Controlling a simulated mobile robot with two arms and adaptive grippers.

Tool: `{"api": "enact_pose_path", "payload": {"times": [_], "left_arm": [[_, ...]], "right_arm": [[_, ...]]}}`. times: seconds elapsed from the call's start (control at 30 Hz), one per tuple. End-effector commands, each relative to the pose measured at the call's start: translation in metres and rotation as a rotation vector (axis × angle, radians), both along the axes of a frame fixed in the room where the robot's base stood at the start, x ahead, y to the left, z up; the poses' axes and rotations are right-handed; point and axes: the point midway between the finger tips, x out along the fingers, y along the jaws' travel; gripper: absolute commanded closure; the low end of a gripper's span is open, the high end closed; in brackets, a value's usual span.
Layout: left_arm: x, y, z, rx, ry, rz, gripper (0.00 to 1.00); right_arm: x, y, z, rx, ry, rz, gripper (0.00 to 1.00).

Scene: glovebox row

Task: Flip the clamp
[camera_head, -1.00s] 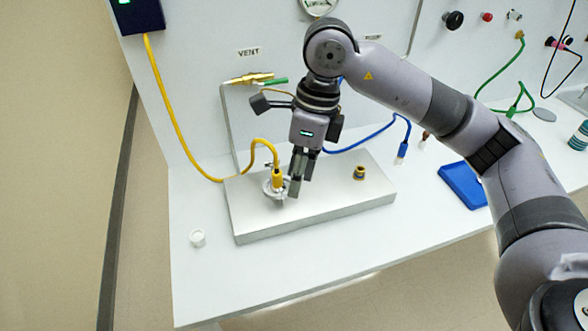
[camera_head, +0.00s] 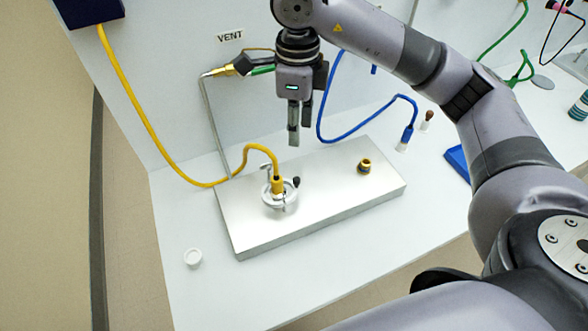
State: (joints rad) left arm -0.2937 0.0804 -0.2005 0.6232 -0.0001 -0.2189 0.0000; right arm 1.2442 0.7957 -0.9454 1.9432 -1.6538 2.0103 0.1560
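The clamp (camera_head: 287,204) is a round silver ring with a small dark knob (camera_head: 296,182). It sits around the base of a yellow fitting (camera_head: 277,185) on the left part of the metal plate (camera_head: 335,205). A yellow hose bends down into the fitting. My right gripper (camera_head: 300,137) hangs fingers-down above and behind the clamp, apart from it. Its two fingers stand apart with nothing between them. The far side of the clamp is partly hidden by the fitting. My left gripper is not in view.
A blue hose (camera_head: 352,134) loops behind the plate. A brass valve with a green handle (camera_head: 262,70) is below the VENT label.

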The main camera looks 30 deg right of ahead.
Motion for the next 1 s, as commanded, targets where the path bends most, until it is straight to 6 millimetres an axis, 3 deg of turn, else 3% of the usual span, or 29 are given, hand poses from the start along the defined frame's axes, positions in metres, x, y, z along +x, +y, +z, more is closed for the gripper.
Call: {"api": "enact_pose_path", "payload": {"times": [0.1,0.27,0.6,0.8,1.0], "left_arm": [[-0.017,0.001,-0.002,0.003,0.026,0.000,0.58],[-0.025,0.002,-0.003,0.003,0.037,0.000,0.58],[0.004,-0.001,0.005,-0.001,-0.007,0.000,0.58],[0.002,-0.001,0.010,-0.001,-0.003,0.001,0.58],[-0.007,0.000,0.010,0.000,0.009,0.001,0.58]], "right_arm": [[-0.001,0.001,-0.023,0.002,0.007,0.001,0.65],[-0.002,0.001,-0.054,0.003,0.007,0.002,0.65],[-0.002,0.000,-0.117,-0.001,0.006,-0.001,0.65],[-0.001,0.000,-0.144,0.000,0.003,-0.001,0.65],[0.000,0.000,-0.154,-0.001,0.000,0.000,0.65]]}}
